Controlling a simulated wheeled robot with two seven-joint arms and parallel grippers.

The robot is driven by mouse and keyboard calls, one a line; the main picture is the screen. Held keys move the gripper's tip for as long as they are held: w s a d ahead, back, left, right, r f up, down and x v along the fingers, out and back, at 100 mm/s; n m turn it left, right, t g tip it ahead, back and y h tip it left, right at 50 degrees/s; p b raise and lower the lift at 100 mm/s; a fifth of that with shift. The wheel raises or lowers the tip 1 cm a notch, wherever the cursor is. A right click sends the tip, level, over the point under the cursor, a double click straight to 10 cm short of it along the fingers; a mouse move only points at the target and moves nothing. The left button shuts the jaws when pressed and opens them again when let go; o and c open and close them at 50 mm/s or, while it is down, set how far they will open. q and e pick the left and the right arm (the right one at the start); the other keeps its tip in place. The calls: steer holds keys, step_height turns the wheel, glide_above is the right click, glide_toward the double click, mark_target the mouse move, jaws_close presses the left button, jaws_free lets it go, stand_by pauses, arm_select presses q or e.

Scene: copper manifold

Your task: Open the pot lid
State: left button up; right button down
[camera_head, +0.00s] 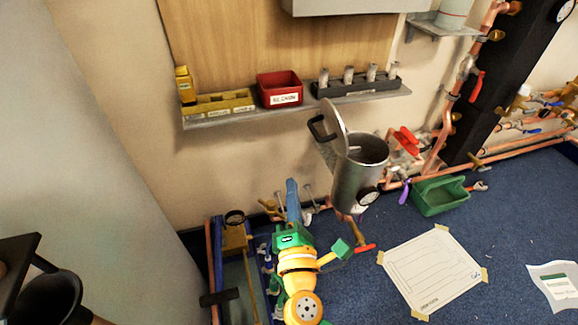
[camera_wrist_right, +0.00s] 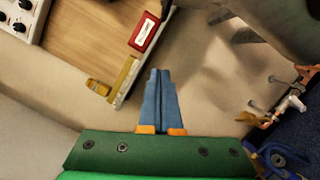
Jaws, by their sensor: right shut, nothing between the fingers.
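The metal pot (camera_head: 352,182) stands against the wall right of centre, with a dial on its front. Its lid (camera_head: 336,126) stands tilted up at the left side of the rim, and the pot's mouth is uncovered. The black lid handle (camera_head: 318,128) points left. My right gripper (camera_head: 292,192) is below and left of the pot, its blue fingers together and empty, apart from lid and handle. In the right wrist view the shut fingers (camera_wrist_right: 160,75) point up the picture, and the grey pot (camera_wrist_right: 290,28) is at top right. My left gripper is not in view.
A wall shelf (camera_head: 230,117) left of the pot holds a red bin (camera_head: 279,88), a yellow tray (camera_head: 224,102) and a dark rack (camera_head: 352,84). Copper pipes and a green basket (camera_head: 440,196) are at right. A taped paper sheet (camera_head: 435,270) lies on open blue floor.

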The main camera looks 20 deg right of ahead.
steer(key=d+p+x, duration=0.1)
steer(key=x, duration=0.9)
arm_select(q)
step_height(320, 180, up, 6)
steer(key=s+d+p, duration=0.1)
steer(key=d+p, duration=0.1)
steer(key=p, duration=0.3)
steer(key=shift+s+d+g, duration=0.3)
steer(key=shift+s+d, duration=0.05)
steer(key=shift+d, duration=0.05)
arm_select(e)
steer(key=d+r+m, duration=0.2)
steer(key=d+r, duration=0.1)
steer(key=d, duration=0.1)
steer(key=shift+d+r+h, duration=0.3)
steer(key=shift+d+r, duration=0.05)
steer(key=shift+r, duration=0.05)
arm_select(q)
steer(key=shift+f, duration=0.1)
arm_select(e)
steer(key=shift+f, duration=0.1)
